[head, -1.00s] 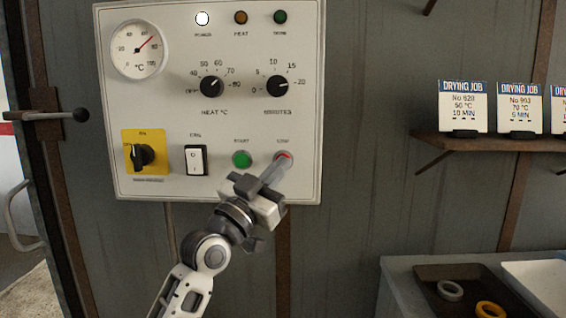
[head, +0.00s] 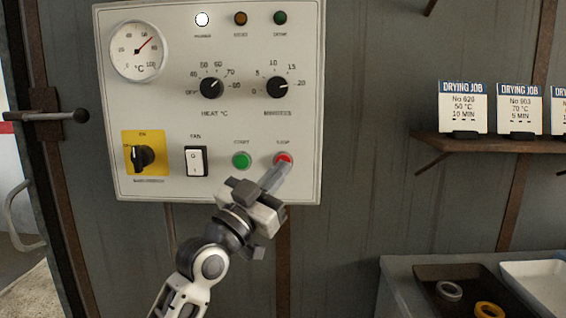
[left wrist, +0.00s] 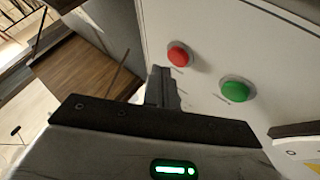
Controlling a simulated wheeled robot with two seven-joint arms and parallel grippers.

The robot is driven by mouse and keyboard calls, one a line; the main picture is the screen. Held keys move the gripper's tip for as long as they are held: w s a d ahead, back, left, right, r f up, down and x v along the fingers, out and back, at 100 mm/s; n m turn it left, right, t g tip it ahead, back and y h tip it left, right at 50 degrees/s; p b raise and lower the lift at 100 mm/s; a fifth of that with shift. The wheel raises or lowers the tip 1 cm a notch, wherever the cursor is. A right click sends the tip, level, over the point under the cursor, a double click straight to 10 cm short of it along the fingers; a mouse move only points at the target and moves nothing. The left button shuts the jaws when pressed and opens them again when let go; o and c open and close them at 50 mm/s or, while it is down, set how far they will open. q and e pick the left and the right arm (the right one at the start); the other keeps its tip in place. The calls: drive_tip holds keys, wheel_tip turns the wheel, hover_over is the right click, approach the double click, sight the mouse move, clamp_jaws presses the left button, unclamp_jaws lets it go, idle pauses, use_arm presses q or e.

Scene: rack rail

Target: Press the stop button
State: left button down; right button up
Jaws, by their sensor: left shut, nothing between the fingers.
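The red stop button (head: 283,159) sits at the lower right of the white control panel (head: 225,130), right of the green start button (head: 241,160). In the left wrist view the red stop button (left wrist: 180,55) and the green start button (left wrist: 235,90) both stand out from the panel. My left gripper (head: 281,170) is shut and empty. Its fingertips are just below the red button in the head view. In the left wrist view the fingers (left wrist: 163,84) look apart from the button. My right gripper is not in view.
The panel also carries a temperature gauge (head: 138,50), heat knob (head: 212,87), minutes knob (head: 278,86), fan switch (head: 196,161) and yellow-backed rotary switch (head: 144,153). A shelf (head: 490,145) with job cards is at right, above a dark tray (head: 430,275) holding rings.

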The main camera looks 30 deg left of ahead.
use_arm(q)
drive_tip(key=s, duration=0.1)
drive_tip(key=s+d+p, duration=0.1)
drive_tip(key=s+d, duration=0.1)
drive_tip(key=s, duration=0.1)
drive_tip(key=shift+s+d, duration=0.1)
drive_tip(key=shift+d, duration=0.15)
drive_tip(key=shift+f, duration=0.1)
idle(0.7)
